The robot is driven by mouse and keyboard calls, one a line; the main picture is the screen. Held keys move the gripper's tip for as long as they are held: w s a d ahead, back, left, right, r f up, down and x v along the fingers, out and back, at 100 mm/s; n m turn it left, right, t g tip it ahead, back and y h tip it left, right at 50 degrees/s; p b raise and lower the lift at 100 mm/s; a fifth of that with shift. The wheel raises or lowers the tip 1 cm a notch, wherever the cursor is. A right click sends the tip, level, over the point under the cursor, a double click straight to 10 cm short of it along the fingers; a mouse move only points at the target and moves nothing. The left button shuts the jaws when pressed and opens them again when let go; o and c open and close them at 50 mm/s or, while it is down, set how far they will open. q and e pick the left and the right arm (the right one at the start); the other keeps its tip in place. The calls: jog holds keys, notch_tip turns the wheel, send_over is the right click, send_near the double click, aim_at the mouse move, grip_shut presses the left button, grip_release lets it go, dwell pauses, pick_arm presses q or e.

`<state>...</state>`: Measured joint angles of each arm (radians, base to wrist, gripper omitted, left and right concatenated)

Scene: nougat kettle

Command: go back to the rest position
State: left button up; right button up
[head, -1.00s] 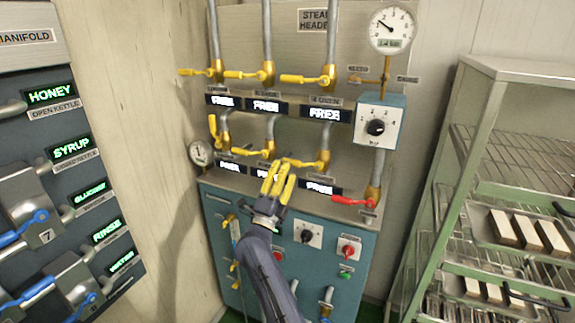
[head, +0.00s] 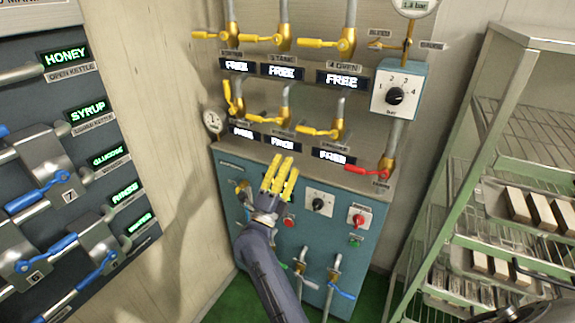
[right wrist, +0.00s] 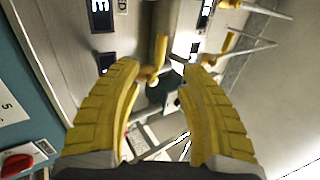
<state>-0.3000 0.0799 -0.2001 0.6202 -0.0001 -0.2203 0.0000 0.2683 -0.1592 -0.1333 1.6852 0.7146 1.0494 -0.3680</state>
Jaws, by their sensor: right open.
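My right gripper (head: 279,176) is in front of the blue-green lower cabinet of the steam header panel (head: 330,258), just below the lower row of displays. Its yellow fingers point up. In the right wrist view the two fingers (right wrist: 152,90) stand apart with nothing held between them. Yellow valve handles (head: 318,132) and lit FREE displays (head: 343,80) are above it. The red-handled valve (head: 364,170) is to its right. My left gripper is not in view.
A manifold panel (head: 40,110) with blue-handled valves stands at the left. A green rack (head: 474,150) with trays of bars stands at the right. Green floor shows below.

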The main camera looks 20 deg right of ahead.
jog(key=w+a+f+n+t+y, duration=0.1)
jog(key=a+f+n+t+y, duration=0.25)
jog(key=f+n+y, duration=0.7)
jog(key=w+a+f+n+t+y, duration=0.15)
jog(key=a+f+n+y, duration=0.45)
jog(key=f, duration=1)
jog(key=s+a+f+n+g+y, duration=0.1)
jog(key=s+f+n+g+y, duration=0.25)
jog(key=f, duration=0.85)
jog(key=s+a+f+n+g, duration=0.15)
jog(key=s+f+n, duration=0.45)
jog(key=f, duration=0.6)
jog(key=s+d+f+n+g, duration=0.3)
jog(key=s+f+g, duration=0.5)
jog(key=s+f, duration=1.45)
jog(key=s+d+f+n+g, duration=0.1)
jog(key=s+d+f+g, duration=0.1)
jog(key=s, duration=0.8)
jog(key=s+d+f+n+g, duration=0.1)
jog(key=s+d+f+g, duration=0.1)
jog(key=s, duration=0.7)
jog(key=s+d+f+g, duration=0.2)
jog(key=s+d+f, duration=0.2)
jog(key=s, duration=0.6)
jog(key=shift+s+f+n+h, duration=0.15)
jog(key=shift+s+n+h, duration=0.2)
jog(key=shift+n+h, duration=0.05)
